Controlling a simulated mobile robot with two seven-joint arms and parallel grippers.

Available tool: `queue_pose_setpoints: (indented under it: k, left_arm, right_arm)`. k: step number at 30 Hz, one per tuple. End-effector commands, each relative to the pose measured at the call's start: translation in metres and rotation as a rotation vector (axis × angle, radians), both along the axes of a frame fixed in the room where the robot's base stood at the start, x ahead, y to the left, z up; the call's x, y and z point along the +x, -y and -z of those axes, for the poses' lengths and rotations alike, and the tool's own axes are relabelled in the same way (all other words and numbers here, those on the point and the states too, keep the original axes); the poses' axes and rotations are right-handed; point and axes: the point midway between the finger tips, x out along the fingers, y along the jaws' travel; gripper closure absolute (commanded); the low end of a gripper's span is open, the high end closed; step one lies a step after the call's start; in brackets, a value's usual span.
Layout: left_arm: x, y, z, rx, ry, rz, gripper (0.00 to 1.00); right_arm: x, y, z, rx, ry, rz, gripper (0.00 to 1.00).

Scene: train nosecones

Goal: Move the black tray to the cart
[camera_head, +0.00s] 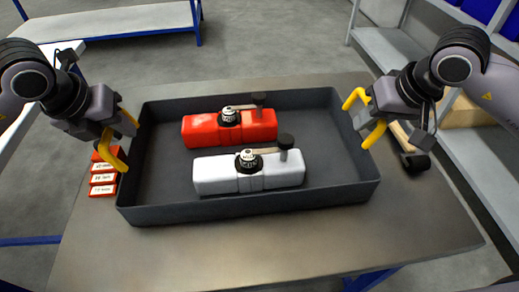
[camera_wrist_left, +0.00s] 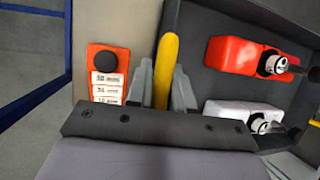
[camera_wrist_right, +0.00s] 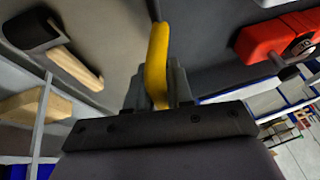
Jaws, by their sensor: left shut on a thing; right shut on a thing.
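The black tray (camera_head: 250,210) is over the grey-brown table, its long side across the head view. It holds a red nosecone-like part (camera_head: 205,131) and a white one (camera_head: 215,176), each with a dark knob and fitting on top. My left gripper (camera_head: 120,135) is shut on the yellow handle at the tray's left end, which also shows in the left wrist view (camera_wrist_left: 167,65). My right gripper (camera_head: 370,115) is shut on the yellow handle at the right end, also in the right wrist view (camera_wrist_right: 157,60). I cannot tell whether the tray touches the table.
The table (camera_head: 280,250) has bare room in front. A red labelled block (camera_head: 103,180) lies left of the tray, a hammer (camera_head: 415,161) right of it. Blue-legged surfaces stand at the back left (camera_head: 110,22) and left edge; I cannot tell which is the cart. Shelving (camera_head: 385,45) stands right.

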Motion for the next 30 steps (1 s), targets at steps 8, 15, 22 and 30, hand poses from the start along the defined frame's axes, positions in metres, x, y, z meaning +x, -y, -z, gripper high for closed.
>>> queue_pose_setpoints:
  k: [8, 15, 22, 30]
  left_arm:
    - [0.0, 0.0, 0.005, 0.001, 0.0, 0.0, 0.53]
    - [0.0, 0.0, 0.003, 0.0, 0.001, 0.0, 0.53]
    - [-0.011, -0.004, -0.023, 0.0, 0.006, 0.0, 0.53]
    - [-0.033, -0.013, -0.075, 0.0, 0.006, 0.0, 0.53]
  right_arm:
    - [0.0, 0.0, 0.005, -0.001, 0.0, 0.0, 0.53]
    - [0.0, 0.0, 0.005, 0.0, 0.0, 0.0, 0.53]
    - [0.0, 0.0, 0.005, 0.0, 0.0, 0.0, 0.53]
    - [0.0, 0.0, 0.005, 0.0, 0.0, 0.0, 0.53]
